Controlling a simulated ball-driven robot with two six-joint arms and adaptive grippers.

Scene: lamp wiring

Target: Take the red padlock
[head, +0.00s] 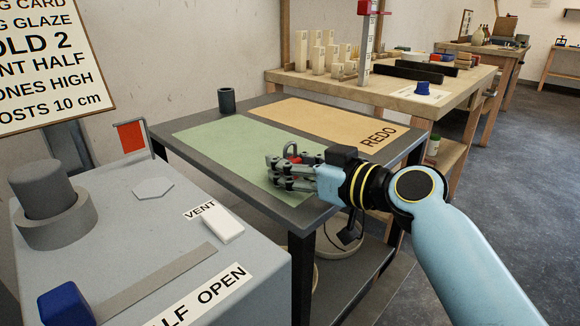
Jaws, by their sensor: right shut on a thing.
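The red padlock (293,149) shows as a small red piece between the fingers of my right gripper (280,172). The fingers hide most of it. My right gripper is shut on it, low over the front edge of the green mat (225,143) on the dark table. I cannot tell whether the padlock touches the mat. My left gripper is not in view.
The dark table also bears a tan mat marked REDO (320,119) and a dark cup (226,100). A grey unit (150,225) with a blue block (66,303) and a small red flag (131,137) stands at the front left. A wooden bench (400,98) stands behind.

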